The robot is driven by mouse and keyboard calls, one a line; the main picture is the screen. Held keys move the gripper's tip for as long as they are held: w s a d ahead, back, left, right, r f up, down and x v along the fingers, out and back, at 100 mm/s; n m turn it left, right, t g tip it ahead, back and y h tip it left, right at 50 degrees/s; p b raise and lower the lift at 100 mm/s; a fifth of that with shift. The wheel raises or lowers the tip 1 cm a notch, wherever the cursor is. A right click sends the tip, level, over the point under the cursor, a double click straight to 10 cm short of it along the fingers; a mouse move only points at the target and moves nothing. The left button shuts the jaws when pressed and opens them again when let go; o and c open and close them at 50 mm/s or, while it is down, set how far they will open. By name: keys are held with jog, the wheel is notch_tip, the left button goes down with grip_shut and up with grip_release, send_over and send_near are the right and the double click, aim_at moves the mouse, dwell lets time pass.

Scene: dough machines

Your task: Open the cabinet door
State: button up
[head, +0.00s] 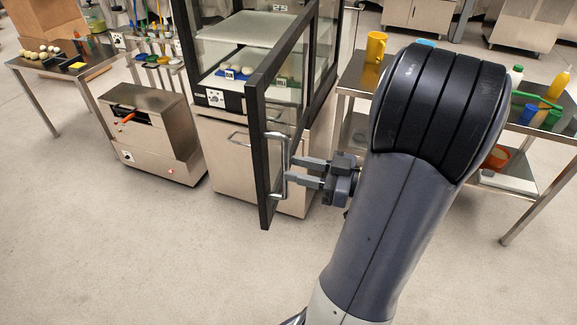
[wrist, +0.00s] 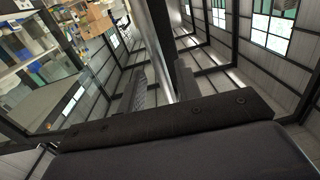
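The cabinet is a glass-walled, black-framed case on a steel base (head: 222,158). Its glass door (head: 262,150) stands swung outward toward me, with the case front exposed. A grey vertical bar handle (head: 284,172) is on the door's outer right side. My gripper (head: 290,169) is at this handle, its two fingers apart with a gap between them. In the wrist view, the fingers (wrist: 160,88) lie on either side of a long bar-like shape. The exact contact between fingers and handle is hidden.
Inside the case are a tray with pale dough balls (head: 235,70) and small labels. A steel machine (head: 152,133) stands left of the cabinet. A table with a yellow pitcher (head: 375,47) stands right. The floor (head: 130,250) in front is clear.

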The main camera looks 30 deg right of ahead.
jog(key=v, duration=0.7)
dwell(0.6)
send_over(285, 193)
jog(key=shift+w+d, duration=0.25)
jog(key=shift+w, duration=0.05)
dwell(0.6)
